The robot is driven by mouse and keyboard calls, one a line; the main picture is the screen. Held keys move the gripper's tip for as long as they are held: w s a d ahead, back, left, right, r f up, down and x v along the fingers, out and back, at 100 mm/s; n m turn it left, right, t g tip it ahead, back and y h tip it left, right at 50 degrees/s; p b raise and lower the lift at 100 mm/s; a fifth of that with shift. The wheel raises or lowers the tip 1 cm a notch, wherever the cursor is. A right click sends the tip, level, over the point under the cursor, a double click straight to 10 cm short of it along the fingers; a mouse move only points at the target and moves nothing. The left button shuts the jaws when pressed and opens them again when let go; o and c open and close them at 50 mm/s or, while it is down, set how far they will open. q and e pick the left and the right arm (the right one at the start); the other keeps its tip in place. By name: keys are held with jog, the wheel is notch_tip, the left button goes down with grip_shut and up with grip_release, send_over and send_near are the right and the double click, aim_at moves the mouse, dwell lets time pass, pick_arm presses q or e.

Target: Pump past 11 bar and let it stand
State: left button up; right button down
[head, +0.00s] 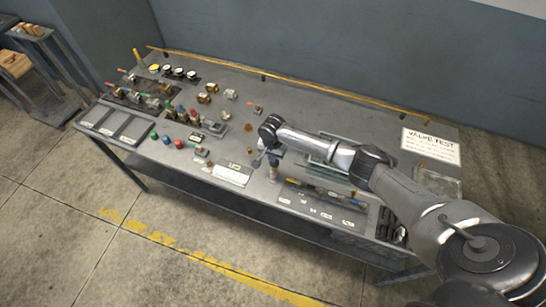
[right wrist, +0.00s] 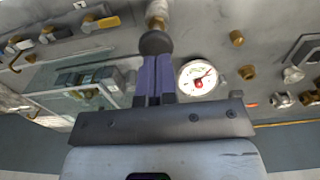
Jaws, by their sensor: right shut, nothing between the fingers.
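My right gripper (right wrist: 154,62) is shut and empty, its two purple fingers together, pointing at a black ball knob (right wrist: 155,43) on a brass-coloured stem (right wrist: 156,14). The fingertips are at or very close to the knob; I cannot tell whether they touch. A round white gauge (right wrist: 197,77) with a red needle is beside the fingers; its numbers are too small to read. In the head view my right gripper (head: 272,168) is low over the middle front of the grey bench (head: 310,105), and my arm hides part of the bench there. My left gripper is not in view.
Several small gauges (head: 178,72), valves and coloured knobs crowd the bench's left half. A clear-covered block (right wrist: 90,85) and brass fittings (right wrist: 237,38) flank the gripper. A "VALVE TEST" sign (head: 431,145) is at the right. Brass pipe (head: 300,82) runs along the back.

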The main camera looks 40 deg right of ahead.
notch_tip(320, 180, up, 8)
jog(key=shift+r, duration=0.2)
dwell(0.4)
dwell(0.4)
jog(key=shift+f, duration=0.1)
